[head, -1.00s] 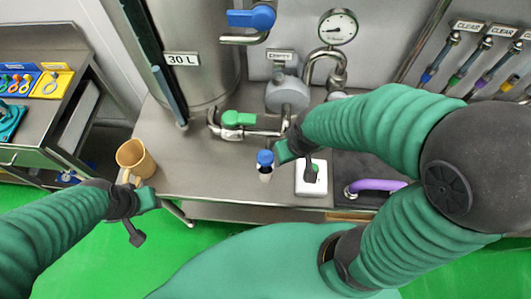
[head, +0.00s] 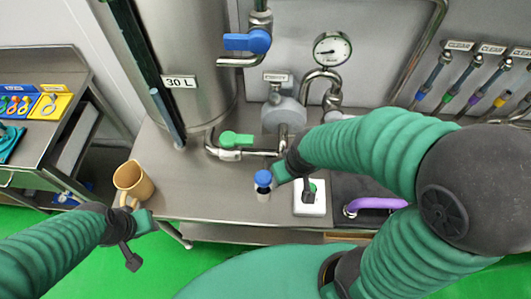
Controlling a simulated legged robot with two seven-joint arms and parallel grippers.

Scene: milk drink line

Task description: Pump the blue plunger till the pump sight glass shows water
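The blue plunger (head: 264,177) is a round blue cap on top of a short white and clear cylinder (head: 263,194) at the front of the steel bench. I cannot tell at this size whether water shows in the glass. My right gripper (head: 281,173) is at the plunger's right side, close to the cap; its fingers are too hidden to tell open from shut. My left gripper (head: 138,222) is at the left, by the handle of a tan mug (head: 133,182); whether it grips the handle is unclear.
A steel tank (head: 185,60) labelled 30 L stands behind. A green-handled valve (head: 236,139), a round grey pump (head: 283,114) and a pressure gauge (head: 332,49) are behind the plunger. A white switch box (head: 310,208) and a purple-handled thing (head: 375,203) lie to the right.

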